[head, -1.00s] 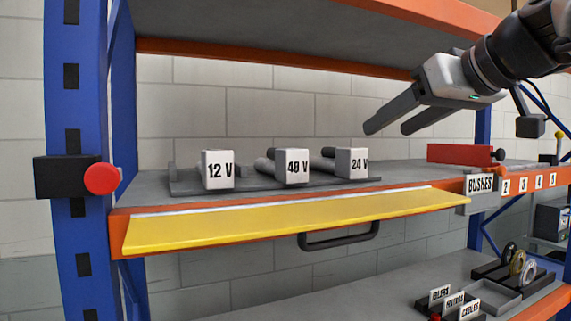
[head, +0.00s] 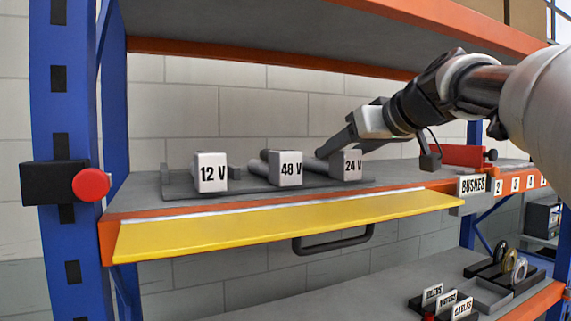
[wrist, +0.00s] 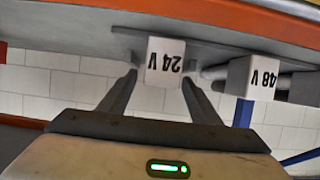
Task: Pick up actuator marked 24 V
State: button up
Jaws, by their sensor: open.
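The actuator marked 24 V (head: 348,166) lies on a dark tray (head: 254,191) on the shelf, its white labelled end facing out. It is the rightmost of three, beside the actuators marked 48 V (head: 286,169) and 12 V (head: 210,173). My gripper (head: 336,148) is open at the 24 V actuator, partly overlapping it in the head view. In the wrist view the 24 V block (wrist: 165,62) appears upside down between the tips of my open fingers (wrist: 160,88). I cannot tell whether the fingers touch it. The 48 V block (wrist: 254,77) is close beside it.
A yellow flap (head: 290,226) with a dark handle (head: 333,240) runs along the shelf's front edge. A red block (head: 462,156) is to the right, and a red knob (head: 90,185) is on the left post.

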aim_at(325, 161)
jog(key=x, duration=0.5)
jog(key=shift+r+p, duration=0.15)
jog(key=shift+p, duration=0.25)
jog(key=shift+s, duration=0.1)
grip_shut()
jog(key=shift+r, duration=0.25)
